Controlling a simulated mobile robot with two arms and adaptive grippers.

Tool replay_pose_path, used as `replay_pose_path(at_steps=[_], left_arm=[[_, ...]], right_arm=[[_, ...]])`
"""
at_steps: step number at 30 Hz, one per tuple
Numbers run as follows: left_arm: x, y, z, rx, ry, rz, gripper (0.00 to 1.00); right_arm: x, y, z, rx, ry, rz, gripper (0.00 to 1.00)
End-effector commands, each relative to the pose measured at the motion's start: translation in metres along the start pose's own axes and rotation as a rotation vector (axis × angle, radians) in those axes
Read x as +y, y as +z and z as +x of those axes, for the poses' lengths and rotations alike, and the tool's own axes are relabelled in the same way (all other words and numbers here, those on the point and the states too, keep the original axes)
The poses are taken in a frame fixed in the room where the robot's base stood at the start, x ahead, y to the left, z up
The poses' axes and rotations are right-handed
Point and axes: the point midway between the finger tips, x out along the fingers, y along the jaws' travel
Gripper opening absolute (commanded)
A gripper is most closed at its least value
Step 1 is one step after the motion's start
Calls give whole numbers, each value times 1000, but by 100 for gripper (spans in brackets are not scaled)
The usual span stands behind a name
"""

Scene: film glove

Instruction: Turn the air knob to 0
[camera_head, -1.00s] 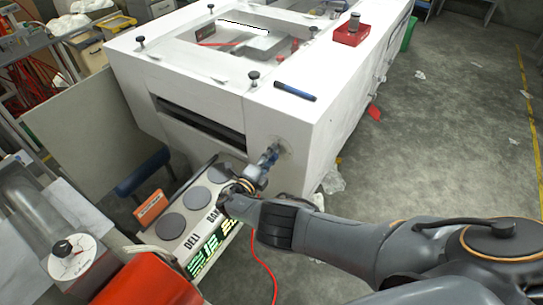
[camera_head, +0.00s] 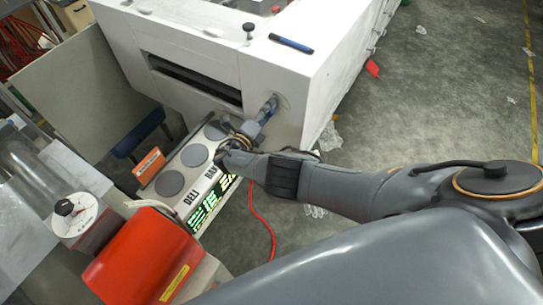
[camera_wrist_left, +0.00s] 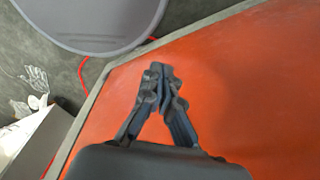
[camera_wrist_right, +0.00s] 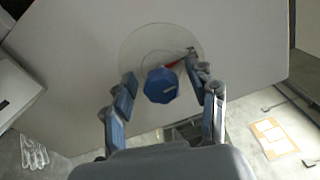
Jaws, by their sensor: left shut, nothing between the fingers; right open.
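A blue faceted knob (camera_wrist_right: 161,86) sits on a pale round dial with a red pointer (camera_wrist_right: 174,64), on a white panel, in the right wrist view. The pointer points up and right; I cannot read the dial's marks. My right gripper (camera_wrist_right: 166,82) is open, with one finger on each side of the knob; I cannot tell whether they touch it. In the head view, my right gripper (camera_head: 266,110) is at the white machine's (camera_head: 285,78) front face and largely hides the knob. My left gripper (camera_wrist_left: 158,76) is shut and empty over an orange-red surface (camera_wrist_left: 240,90).
A sealer box with round pads (camera_head: 170,183) and a green display (camera_head: 208,208) stands below my right gripper. A red housing (camera_head: 143,258) and a white dial with a black knob (camera_head: 64,208) are at the lower left. A red cable (camera_head: 264,222) hangs to the floor.

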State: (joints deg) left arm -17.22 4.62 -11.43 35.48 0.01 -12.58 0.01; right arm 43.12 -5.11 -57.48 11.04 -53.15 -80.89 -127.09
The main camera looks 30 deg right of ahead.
Motion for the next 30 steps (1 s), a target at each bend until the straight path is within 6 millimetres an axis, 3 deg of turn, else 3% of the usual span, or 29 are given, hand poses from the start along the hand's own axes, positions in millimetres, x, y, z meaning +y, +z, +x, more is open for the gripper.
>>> replay_pose_path(at_steps=[11,25,30], left_arm=[[1,0,5,1,1,0,0],[1,2,30,1,1,0,0],[1,2,29,1,1,0,0]], right_arm=[[0,-1,0,0,1,597,58],[0,-4,0,0,1,1359,58],[-1,-3,-39,1,6,1349,58]])
